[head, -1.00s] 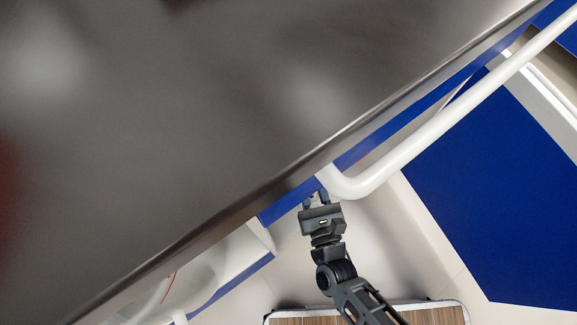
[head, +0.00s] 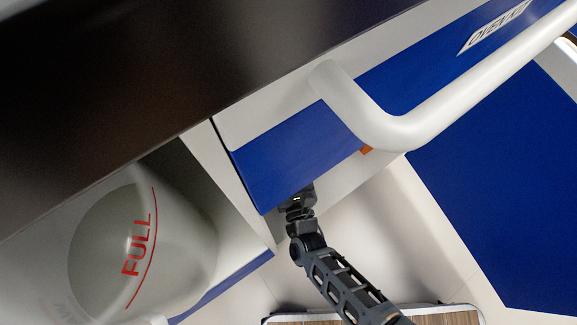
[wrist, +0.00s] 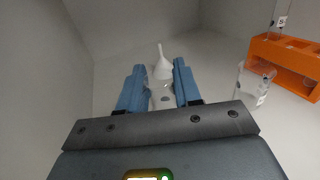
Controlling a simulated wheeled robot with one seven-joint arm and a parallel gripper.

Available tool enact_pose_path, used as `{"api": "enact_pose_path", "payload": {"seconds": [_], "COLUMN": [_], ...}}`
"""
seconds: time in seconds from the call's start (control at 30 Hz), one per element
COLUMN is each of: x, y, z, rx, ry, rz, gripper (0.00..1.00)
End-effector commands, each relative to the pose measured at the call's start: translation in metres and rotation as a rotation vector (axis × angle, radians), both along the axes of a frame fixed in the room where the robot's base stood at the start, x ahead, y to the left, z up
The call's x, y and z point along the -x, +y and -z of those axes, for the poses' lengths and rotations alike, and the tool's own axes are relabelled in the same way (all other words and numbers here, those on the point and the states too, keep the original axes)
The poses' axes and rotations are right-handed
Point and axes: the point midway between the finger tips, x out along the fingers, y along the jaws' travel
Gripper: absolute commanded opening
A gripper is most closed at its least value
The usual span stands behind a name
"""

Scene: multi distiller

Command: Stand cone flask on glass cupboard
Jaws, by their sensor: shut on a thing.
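In the wrist view, a small clear glass piece (wrist: 164,97), which looks like the cone flask, sits between the two blue fingers of my gripper (wrist: 160,88). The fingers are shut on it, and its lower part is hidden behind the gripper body. In the head view, my gripper (head: 299,197) is beside the lower edge of a blue panel, and its fingertips and the flask are hidden there. I cannot pick out the glass cupboard in either view.
In the head view, a thick white handle (head: 450,115) crosses the blue panel (head: 300,155). A white container marked FULL (head: 175,240) is at left.

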Motion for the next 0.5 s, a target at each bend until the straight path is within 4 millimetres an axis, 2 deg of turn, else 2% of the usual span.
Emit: {"api": "enact_pose_path", "payload": {"seconds": [0.33,0.37,0.5], "x": [-0.0004,-0.0002,-0.0001], "y": [0.0002,0.0,-0.0001], "z": [0.0036,0.0034,0.0032], "rx": [0.0,-0.001,-0.001], "ry": [0.0,0.0,0.0], "rz": [0.0,0.0,0.0], "gripper": [0.0,0.36,0.49]}}
